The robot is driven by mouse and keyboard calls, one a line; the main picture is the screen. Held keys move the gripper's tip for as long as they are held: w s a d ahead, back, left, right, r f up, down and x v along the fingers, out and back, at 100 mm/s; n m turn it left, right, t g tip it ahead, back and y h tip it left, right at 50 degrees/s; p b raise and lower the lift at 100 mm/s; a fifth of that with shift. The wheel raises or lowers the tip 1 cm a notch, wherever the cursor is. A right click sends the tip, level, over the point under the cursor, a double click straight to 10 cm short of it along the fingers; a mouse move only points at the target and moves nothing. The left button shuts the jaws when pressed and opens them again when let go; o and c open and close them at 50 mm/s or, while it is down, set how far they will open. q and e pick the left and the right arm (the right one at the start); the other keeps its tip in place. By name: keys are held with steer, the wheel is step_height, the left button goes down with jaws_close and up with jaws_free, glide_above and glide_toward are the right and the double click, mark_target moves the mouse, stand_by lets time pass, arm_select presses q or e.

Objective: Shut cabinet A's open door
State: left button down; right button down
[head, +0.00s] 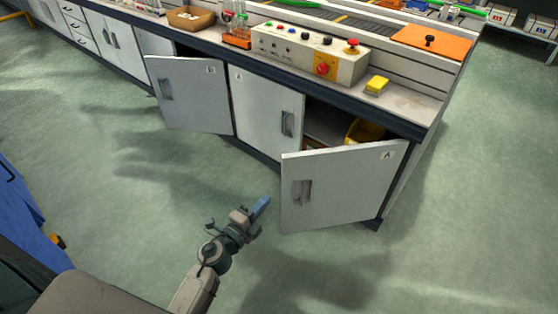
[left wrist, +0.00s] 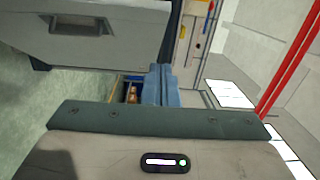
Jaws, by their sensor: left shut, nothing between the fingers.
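Cabinet A's open door (head: 345,187) is a pale panel marked "A" with a recessed handle (head: 302,192). It swings out from the right end of the cabinet, its free edge toward the left. Cabinet A's other door (head: 265,108), also marked "A", looks closed. Between them the dark interior shows a yellow bin (head: 364,131). My left gripper (head: 262,206) is shut and empty, just left of the open door's free edge, seemingly apart from it. In the left wrist view its blue fingers (left wrist: 161,86) are together, and a door panel with a handle (left wrist: 83,25) fills the upper left.
Cabinet B's door (head: 190,95) also stands open at left. The worktop above holds a control box (head: 308,54), a yellow sponge (head: 377,85) and a cardboard tray (head: 190,18). The green floor (head: 130,210) in front is clear. A blue object (head: 28,220) stands at far left.

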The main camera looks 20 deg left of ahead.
arm_select(q)
glide_toward(286, 165)
steer(key=w+d, duration=0.2)
steer(key=d, duration=0.2)
steer(key=w, duration=0.1)
steer(key=w+a, duration=0.1)
steer(key=shift+w+a+r, duration=0.15)
steer(key=shift+w+a, duration=0.15)
steer(key=shift+w, duration=0.1)
steer(key=shift+w+a, duration=0.25)
steer(key=shift+w, duration=0.2)
steer(key=shift+r, duration=0.1)
arm_select(e)
steer(key=shift+s+f+g, duration=0.25)
steer(key=shift+s+g, duration=0.15)
steer(key=shift+s, duration=0.4)
steer(key=shift+a, duration=0.1)
